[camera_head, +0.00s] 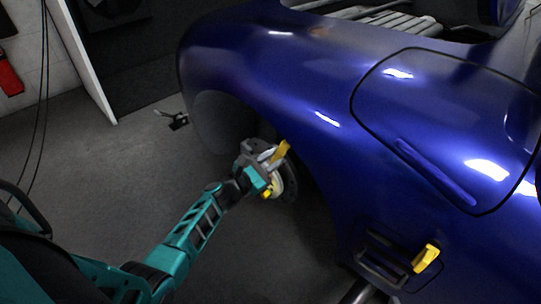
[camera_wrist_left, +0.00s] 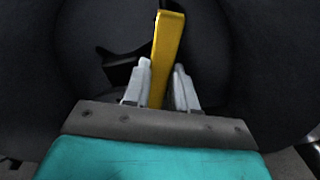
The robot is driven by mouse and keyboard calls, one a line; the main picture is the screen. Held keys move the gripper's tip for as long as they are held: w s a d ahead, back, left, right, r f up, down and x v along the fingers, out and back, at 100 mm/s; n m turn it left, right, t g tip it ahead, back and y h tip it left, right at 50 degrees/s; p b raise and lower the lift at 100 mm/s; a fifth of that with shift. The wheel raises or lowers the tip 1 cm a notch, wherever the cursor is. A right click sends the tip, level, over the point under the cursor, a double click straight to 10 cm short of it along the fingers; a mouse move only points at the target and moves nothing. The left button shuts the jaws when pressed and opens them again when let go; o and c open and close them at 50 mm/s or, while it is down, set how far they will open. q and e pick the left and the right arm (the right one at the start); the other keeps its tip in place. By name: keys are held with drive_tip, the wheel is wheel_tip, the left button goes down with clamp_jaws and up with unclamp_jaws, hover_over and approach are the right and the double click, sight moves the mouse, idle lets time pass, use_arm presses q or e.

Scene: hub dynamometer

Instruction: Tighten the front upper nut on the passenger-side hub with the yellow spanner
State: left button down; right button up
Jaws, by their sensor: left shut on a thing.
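The yellow spanner (camera_head: 281,150) is a flat bar held in my left gripper (camera_head: 270,158), inside the wheel arch of the blue car. In the left wrist view the spanner (camera_wrist_left: 168,45) stands up between the two light grey fingers of the left gripper (camera_wrist_left: 161,78), which are shut on it. The hub (camera_head: 288,188) shows partly behind and below the gripper. The nuts are hidden or too small to tell, and I cannot tell whether the spanner touches one. My right gripper is not in view.
The blue car body (camera_head: 310,90) curves over and around the gripper. A yellow block (camera_head: 426,258) sits on a dark frame low on the car's side. A small metal item (camera_head: 178,121) lies on the floor at left. The grey floor (camera_head: 110,150) there is mostly clear.

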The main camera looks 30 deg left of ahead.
use_arm(q)
drive_tip(key=d+m, duration=0.1)
drive_tip(key=d+f+m, duration=0.1)
drive_tip(key=shift+s+d+f, duration=0.3)
drive_tip(key=shift+s, duration=0.1)
drive_tip(key=shift+d+f+p, duration=0.1)
drive_tip(key=shift+d+p, duration=0.1)
drive_tip(key=shift+p, duration=0.4)
idle(0.4)
drive_tip(key=shift+s, duration=0.1)
drive_tip(key=shift+s, duration=0.15)
